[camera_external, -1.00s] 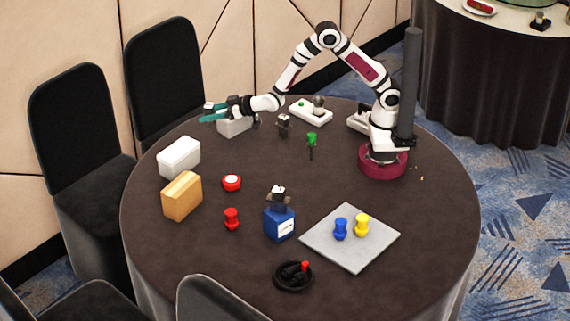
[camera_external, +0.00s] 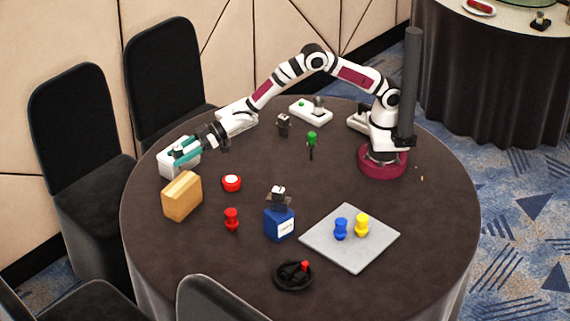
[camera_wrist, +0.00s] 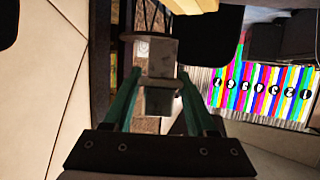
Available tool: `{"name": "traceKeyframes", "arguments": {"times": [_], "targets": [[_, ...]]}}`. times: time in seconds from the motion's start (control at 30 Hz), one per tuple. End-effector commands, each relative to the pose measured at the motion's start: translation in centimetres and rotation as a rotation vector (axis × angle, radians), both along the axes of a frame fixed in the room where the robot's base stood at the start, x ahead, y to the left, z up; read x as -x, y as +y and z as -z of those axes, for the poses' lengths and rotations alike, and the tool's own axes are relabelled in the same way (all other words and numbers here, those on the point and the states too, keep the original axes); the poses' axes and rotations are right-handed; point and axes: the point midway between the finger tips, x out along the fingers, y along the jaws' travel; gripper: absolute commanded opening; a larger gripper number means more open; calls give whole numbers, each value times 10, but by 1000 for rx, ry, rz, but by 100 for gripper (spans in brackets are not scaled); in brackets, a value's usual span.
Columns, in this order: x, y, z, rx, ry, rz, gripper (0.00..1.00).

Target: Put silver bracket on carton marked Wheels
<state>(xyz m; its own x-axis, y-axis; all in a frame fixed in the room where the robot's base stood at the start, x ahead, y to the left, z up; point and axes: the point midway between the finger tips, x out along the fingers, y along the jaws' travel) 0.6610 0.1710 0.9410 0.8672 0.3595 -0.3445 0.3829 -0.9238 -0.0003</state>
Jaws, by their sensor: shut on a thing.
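My gripper (camera_external: 181,151), with teal fingers, is at the left of the table, in front of or over a white carton (camera_external: 187,170). In the wrist view my gripper (camera_wrist: 160,84) is shut on a grey metallic piece, the silver bracket (camera_wrist: 157,54), between its fingertips. The bracket is too small to make out in the external view. A second white carton (camera_external: 236,113) is partly hidden by my arm. A tan carton (camera_external: 182,197) and a blue carton (camera_external: 279,225) with a white label stand nearer. I cannot read "Wheels" on any carton.
A red button (camera_external: 231,183) and a red peg (camera_external: 231,219) stand near the cartons. A dark piece (camera_external: 278,197) sits on the blue carton. A grey board (camera_external: 350,255) holds blue and yellow pegs. A black ring-shaped item (camera_external: 293,277) lies in front.

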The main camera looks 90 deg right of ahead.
Motion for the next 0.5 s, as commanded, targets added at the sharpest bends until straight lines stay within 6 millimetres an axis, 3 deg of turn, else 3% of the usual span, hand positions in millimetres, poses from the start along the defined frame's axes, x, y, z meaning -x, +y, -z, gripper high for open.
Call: {"name": "traceKeyframes", "arguments": {"times": [0.1, 0.33, 0.5], "targets": [[-4, 13, 8, -1, -2, 0, 0], [-4, 14, 46, 1, 1, 1, 0], [-4, 13, 48, 0, -3, 1, 0]]}}
